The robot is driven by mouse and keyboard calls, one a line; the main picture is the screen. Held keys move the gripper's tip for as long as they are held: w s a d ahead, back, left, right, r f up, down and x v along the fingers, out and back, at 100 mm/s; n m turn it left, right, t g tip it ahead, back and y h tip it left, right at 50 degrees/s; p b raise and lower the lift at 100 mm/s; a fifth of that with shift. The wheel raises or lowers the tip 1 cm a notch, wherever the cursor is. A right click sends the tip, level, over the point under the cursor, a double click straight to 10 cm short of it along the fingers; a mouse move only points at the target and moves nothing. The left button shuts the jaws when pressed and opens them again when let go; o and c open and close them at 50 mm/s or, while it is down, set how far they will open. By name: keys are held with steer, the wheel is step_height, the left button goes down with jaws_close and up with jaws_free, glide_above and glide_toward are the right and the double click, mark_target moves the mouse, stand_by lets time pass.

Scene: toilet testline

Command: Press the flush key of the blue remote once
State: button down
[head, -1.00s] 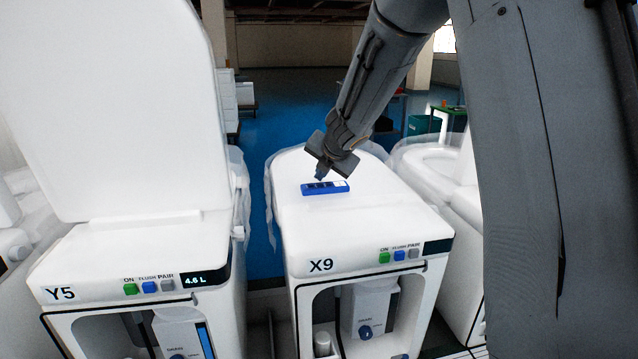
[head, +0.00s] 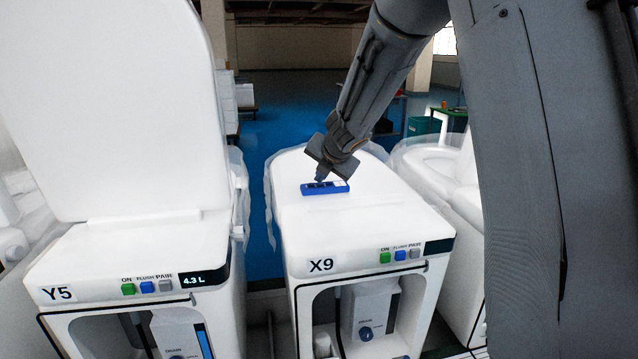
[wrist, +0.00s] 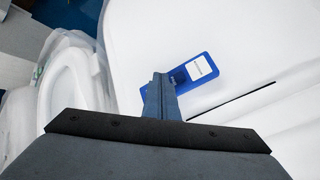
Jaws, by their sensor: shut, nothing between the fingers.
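The blue remote (head: 338,188) lies flat on the white lid of the toilet marked X9 (head: 395,215). In the wrist view the remote (wrist: 213,72) shows its white label at one end; my fingers cover much of the rest. My gripper (head: 320,178) is shut and empty, pointing down at the remote's key side. In the wrist view the tips of my gripper (wrist: 160,80) are over or against the remote. I cannot tell whether they touch a key, and the flush key itself cannot be made out.
Toilet Y5 (head: 80,275) stands at the left with its lid raised (head: 110,110) and a display reading 4.3 L (head: 195,280). X9's front panel has green, blue and grey buttons (head: 400,256). Another white toilet (head: 435,165) is at the right. The lid around the remote is clear.

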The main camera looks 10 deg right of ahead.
steer(key=shift+r, duration=0.1)
steer(key=shift+r+p, duration=0.75)
steer(key=shift+p, duration=0.3)
step_height(320, 180, up, 5)
steer(key=p, duration=0.6)
steer(key=shift+s, duration=0.1)
stand_by(0.3)
